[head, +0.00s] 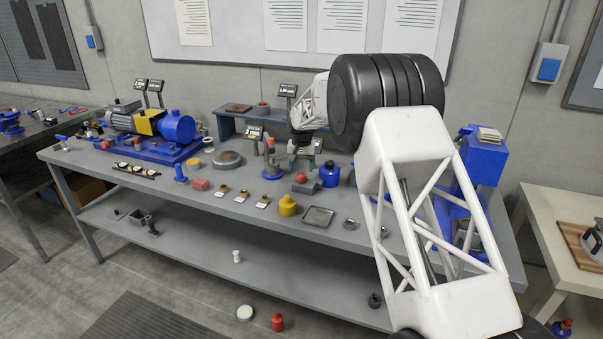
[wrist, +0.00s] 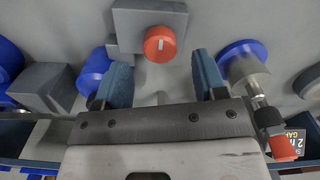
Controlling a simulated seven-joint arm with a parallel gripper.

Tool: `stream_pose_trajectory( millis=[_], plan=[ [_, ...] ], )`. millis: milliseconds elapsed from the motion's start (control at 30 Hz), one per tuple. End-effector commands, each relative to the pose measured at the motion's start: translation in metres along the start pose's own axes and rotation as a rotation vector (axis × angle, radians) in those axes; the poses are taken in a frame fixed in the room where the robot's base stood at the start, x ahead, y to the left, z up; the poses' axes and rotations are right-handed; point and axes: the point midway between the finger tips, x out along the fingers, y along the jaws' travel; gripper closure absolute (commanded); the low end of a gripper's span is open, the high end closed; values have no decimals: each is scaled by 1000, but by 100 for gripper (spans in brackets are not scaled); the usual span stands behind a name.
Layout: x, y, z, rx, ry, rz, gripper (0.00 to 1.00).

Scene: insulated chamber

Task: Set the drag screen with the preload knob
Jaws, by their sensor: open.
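A red preload knob (wrist: 160,44) with a white index line sits on a grey block (wrist: 150,16) in the wrist view. In the head view the knob (head: 301,177) is on the bench top. My gripper (wrist: 160,68) is open, with blue-grey fingers on either side of empty space; the knob lies just beyond the fingertips, not between them. In the head view my gripper (head: 300,154) hangs above and behind the knob, partly hidden by my arm. A small dark screen (wrist: 300,147) is cut off in the wrist view; its reading is only partly legible. Which screen shows drag I cannot tell.
Other small screens (head: 288,90) (head: 254,133) stand behind. A yellow weight (head: 287,206) and a tray (head: 318,216) lie in front.

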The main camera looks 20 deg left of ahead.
Motion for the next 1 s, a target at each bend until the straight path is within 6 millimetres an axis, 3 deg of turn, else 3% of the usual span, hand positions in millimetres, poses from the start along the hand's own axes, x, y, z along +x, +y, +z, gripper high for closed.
stream_pose_trajectory(
  millis=[333,1000],
  plan=[
    [-36,0,0,0,0,0,35],
    [-41,2,1,1,1,0,35]
  ],
)
